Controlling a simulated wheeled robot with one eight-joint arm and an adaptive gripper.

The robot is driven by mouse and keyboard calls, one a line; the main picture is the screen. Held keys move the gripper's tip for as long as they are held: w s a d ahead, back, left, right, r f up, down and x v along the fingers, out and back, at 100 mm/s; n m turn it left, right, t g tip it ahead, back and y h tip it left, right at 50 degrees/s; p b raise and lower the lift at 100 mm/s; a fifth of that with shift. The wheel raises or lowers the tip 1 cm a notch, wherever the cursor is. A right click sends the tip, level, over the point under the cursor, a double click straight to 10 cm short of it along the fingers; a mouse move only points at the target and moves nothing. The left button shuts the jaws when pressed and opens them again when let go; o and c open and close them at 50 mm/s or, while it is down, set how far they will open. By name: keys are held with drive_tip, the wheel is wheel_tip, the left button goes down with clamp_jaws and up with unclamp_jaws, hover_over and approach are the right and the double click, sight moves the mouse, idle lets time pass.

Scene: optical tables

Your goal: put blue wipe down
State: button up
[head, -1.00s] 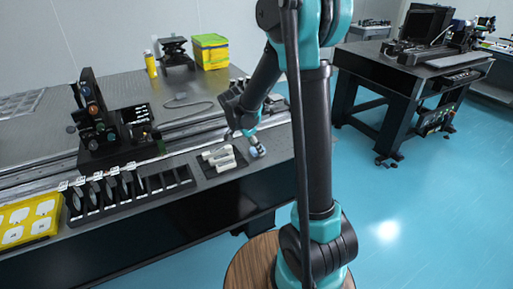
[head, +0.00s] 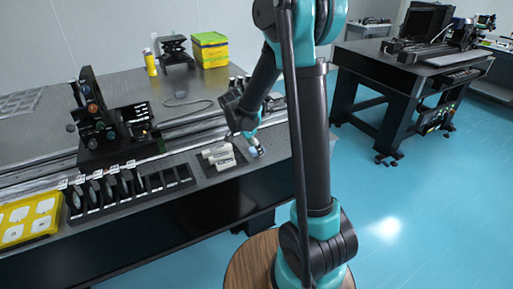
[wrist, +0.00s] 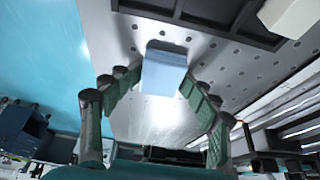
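The blue wipe (wrist: 163,72) is a small pale-blue block between the fingertips of my gripper (wrist: 161,80) in the wrist view. The green-padded fingers are spread at their bases and their tips meet the wipe's two sides. In the head view my gripper (head: 253,143) points down at the table's front edge, right of the white items. There the wipe (head: 256,152) shows only as a small pale patch. The wipe is over bare perforated tabletop (wrist: 215,70); I cannot tell whether it touches the surface.
White blocks (head: 218,155) on a dark mat lie just left of my gripper. A black slotted rack (head: 130,188) and a yellow tray (head: 30,220) stand farther left along the front edge. A rail (head: 190,125) runs behind. Open blue floor (head: 400,220) lies to the right.

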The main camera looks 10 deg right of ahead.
drive_tip(key=shift+r, duration=0.1)
drive_tip(key=shift+w+r, duration=0.1)
drive_tip(key=shift+r, duration=0.1)
drive_tip(key=v, duration=1.7)
drive_tip(key=s+d+f+n+t+y, duration=0.1)
drive_tip(key=s+d+f+n, duration=0.4)
drive_tip(key=s, duration=0.5)
drive_tip(key=s+d+f+n+t+y, duration=0.1)
drive_tip(key=s+d+f+n+y, duration=0.2)
drive_tip(key=s+f+n, duration=0.6)
drive_tip(key=s+d+f, duration=0.1)
drive_tip(key=d+f, duration=0.1)
drive_tip(key=shift+d+t, duration=0.3)
drive_tip(key=shift+t, duration=0.1)
drive_tip(key=shift+o, duration=0.6)
drive_tip(key=shift+r, duration=0.1)
